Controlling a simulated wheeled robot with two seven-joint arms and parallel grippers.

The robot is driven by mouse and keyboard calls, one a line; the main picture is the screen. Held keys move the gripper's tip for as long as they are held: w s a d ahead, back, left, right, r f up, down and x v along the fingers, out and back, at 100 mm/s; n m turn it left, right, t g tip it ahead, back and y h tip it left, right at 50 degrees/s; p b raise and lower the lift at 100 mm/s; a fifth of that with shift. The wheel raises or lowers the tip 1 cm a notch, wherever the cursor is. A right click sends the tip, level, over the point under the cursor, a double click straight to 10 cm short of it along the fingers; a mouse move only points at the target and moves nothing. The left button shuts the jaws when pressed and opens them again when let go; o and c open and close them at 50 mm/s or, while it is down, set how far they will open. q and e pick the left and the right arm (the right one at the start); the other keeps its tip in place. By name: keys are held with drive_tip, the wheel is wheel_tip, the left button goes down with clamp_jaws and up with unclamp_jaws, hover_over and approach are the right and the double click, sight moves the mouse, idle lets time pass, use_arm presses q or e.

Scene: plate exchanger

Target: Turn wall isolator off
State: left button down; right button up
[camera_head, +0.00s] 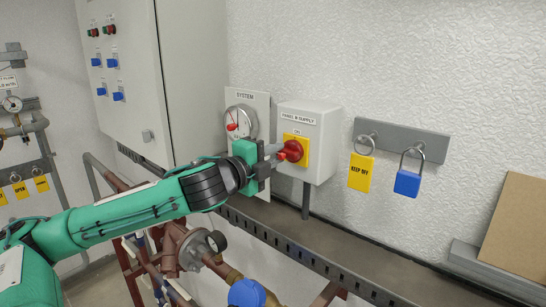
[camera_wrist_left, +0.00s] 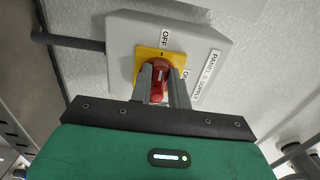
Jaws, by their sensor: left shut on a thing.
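The wall isolator is a light grey box (camera_head: 325,135) labelled "PANEL B SUPPLY", with a yellow plate (camera_head: 302,142) and a red rotary handle (camera_head: 292,151). My left gripper (camera_head: 278,153) reaches it from the left and is shut on the red handle. In the left wrist view, the gripper's two fingers (camera_wrist_left: 160,85) lie on either side of the red handle (camera_wrist_left: 157,80). The handle seems to run up the picture toward the "OFF" label (camera_wrist_left: 165,39); "ON" is at the right, partly hidden by a finger. My right gripper is out of view.
A gauge panel (camera_head: 261,103) marked "SYSTEM" is just left of the isolator. A wall rack (camera_head: 425,143) at right holds a yellow "KEEP OFF" tag (camera_head: 361,172) and a blue padlock (camera_head: 407,183). A grey cabinet (camera_head: 185,75) stands left; pipes and a ledge run below.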

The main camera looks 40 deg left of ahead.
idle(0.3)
use_arm(q)
drive_tip(key=c, duration=1.3)
unclamp_jaws()
drive_tip(key=shift+w+d, duration=0.1)
drive_tip(key=shift+w, duration=0.05)
